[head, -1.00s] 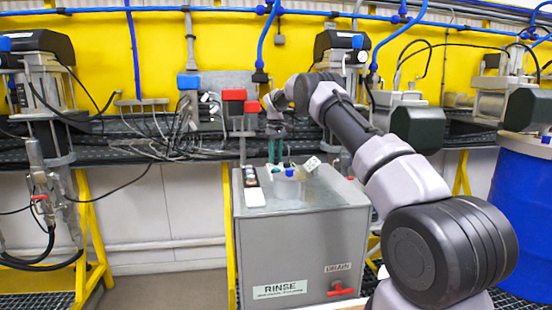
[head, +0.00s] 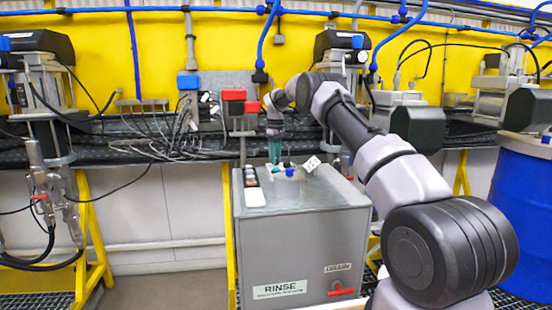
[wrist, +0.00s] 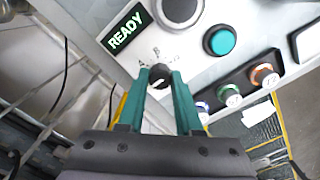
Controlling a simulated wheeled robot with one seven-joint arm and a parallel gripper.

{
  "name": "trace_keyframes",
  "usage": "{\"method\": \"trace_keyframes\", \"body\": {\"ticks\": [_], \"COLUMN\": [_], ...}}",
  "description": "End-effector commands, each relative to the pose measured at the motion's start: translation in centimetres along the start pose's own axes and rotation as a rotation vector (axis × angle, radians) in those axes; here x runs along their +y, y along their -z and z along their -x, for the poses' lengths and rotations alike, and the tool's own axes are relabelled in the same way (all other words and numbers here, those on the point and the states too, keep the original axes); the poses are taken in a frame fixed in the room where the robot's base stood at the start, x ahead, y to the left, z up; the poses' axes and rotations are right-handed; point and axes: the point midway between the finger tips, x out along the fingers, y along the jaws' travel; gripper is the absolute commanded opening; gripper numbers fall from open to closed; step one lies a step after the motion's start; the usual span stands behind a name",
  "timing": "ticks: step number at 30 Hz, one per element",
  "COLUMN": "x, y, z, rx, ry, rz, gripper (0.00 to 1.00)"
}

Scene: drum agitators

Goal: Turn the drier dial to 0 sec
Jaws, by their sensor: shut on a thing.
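A small dark dial (wrist: 158,73) with a white mark sits on the pale panel in the wrist view. Letters, including A and B, are printed above it. No "drier" or "0 sec" label is readable, so I cannot tell its setting. My gripper (wrist: 160,78) has teal fingers on both sides of the dial and is shut on it. In the head view my gripper (head: 275,160) points down at the top of the grey RINSE cabinet (head: 300,245). The dial itself cannot be made out there.
In the wrist view, a larger black knob (wrist: 179,8), a READY display (wrist: 125,30), a teal button (wrist: 222,41) and several smaller buttons surround the dial. In the head view, red boxes (head: 234,95) and cables stand behind the cabinet. A blue drum (head: 522,215) stands right.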

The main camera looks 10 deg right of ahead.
Motion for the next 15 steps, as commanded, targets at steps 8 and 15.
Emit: {"method": "trace_keyframes", "body": {"ticks": [8,15], "x": [0.07,0.03], "y": [0.04,0.01], "z": [0.18,0.07], "rx": [0.002,0.001], "ry": [-0.003,-0.001], "rz": [0.000,0.000], "gripper": [0.64,0.64]}}
